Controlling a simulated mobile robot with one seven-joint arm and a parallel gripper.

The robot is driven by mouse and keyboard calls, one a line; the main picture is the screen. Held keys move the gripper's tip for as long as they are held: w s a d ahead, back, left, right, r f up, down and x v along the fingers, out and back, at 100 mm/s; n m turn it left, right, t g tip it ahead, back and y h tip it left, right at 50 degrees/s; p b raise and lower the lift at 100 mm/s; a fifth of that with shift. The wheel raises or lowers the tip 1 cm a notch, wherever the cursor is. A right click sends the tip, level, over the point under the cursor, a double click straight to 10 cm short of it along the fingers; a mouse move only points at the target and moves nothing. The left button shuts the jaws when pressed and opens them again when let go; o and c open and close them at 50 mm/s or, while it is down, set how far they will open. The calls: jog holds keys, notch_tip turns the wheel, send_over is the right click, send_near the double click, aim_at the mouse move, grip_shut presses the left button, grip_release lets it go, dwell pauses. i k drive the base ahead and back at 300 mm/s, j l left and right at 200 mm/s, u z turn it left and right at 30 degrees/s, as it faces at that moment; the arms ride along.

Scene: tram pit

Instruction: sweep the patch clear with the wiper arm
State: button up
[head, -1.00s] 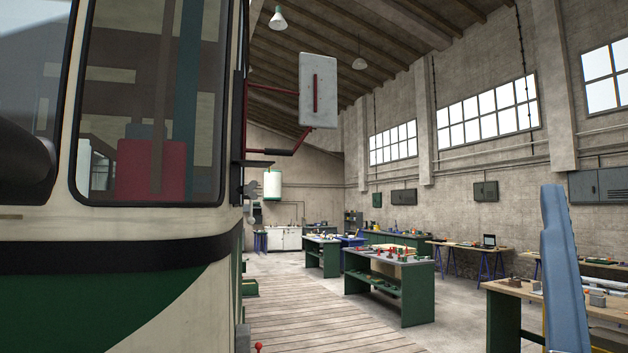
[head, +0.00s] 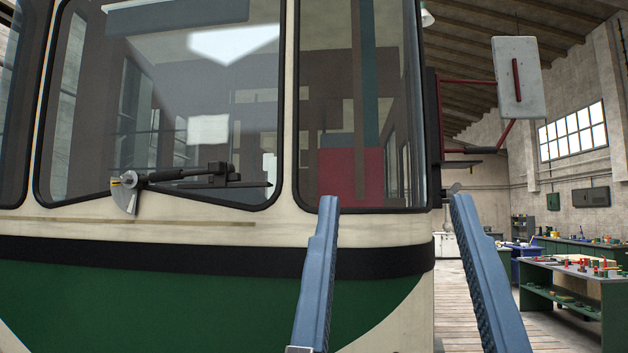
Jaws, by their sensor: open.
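The wiper arm (head: 190,177) is a dark jointed bar lying nearly level across the bottom of the tram's windscreen (head: 130,100). Its left end sits at a pale fan-shaped plate (head: 126,196) with a small yellow mark. Pale areas show on the glass; I cannot tell whether one is the patch or a reflection. My gripper (head: 394,200) shows as two blue fingers, wide apart and empty. It is in front of the tram's right front corner, well to the right of the wiper arm and apart from it in the picture.
The tram's cream and green front (head: 200,290) with a black band fills the left and middle. A mirror (head: 517,78) on red rods juts out at its right corner. A green workbench (head: 570,290) with small items stands at right, beside a plank floor.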

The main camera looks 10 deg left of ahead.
aim_at(179, 175)
jog(key=u, duration=0.9)
